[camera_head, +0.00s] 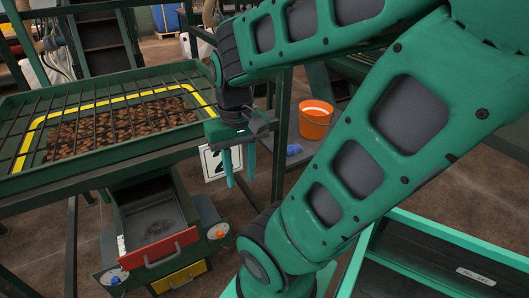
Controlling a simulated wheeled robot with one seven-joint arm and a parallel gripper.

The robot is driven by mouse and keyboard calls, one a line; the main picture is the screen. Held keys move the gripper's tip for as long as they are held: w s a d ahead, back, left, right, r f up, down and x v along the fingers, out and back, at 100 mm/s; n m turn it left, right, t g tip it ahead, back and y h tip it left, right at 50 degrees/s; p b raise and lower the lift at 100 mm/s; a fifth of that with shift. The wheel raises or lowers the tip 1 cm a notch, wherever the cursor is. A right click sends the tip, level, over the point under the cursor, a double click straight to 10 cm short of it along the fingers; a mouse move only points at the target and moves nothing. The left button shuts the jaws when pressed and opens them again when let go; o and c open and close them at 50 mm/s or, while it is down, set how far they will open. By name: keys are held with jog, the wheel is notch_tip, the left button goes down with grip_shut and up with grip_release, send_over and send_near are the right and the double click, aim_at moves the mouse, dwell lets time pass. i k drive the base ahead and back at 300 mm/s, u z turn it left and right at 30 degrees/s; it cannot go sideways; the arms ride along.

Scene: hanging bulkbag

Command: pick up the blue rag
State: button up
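A small crumpled blue thing (293,149), which looks like the blue rag, lies low beside the orange bucket (315,120). It is small in view, and I cannot tell exactly what it rests on. My gripper (240,183) points down in the middle of the view, to the left of the blue thing and apart from it. Its two green fingers are spread with a gap between them, and nothing shows in the gap.
A green grated tray (85,173) with brown lumps stands at the left. Below it is a dark hopper (155,222) with a red front bar (158,247) and a yellow drawer (180,276). A green-rimmed bin (445,258) is at lower right. Brown floor shows between.

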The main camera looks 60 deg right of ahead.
aim_at(293, 149)
jog(key=u, duration=0.1)
jog(key=k, duration=0.75)
jog(key=z, duration=1.1)
jog(key=i, duration=1)
